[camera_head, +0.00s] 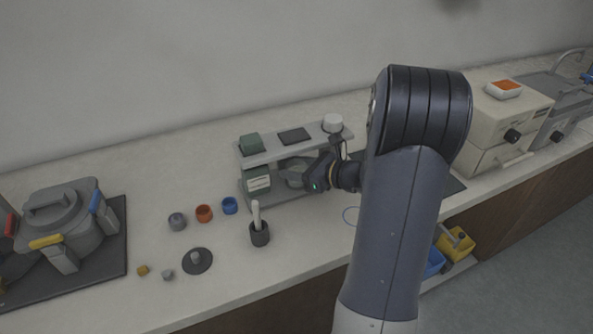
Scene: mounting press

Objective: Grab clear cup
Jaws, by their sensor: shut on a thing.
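A pale, see-through rounded shape, which I take for the clear cup (294,177), is on the lower level of a small grey two-level shelf (290,153) on the counter. My gripper (309,181) reaches into the shelf from the right, below its upper board. Its fingers are at the right side of the cup and shut on it. The cup is small and dim here, and my gripper hides part of it. I cannot tell whether it rests on the shelf or is lifted.
A green container (257,178) stands left of the cup, close by. A white round item (332,123) sits on the upper board. A dark mortar with pestle (259,232) stands in front. The front counter is partly clear.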

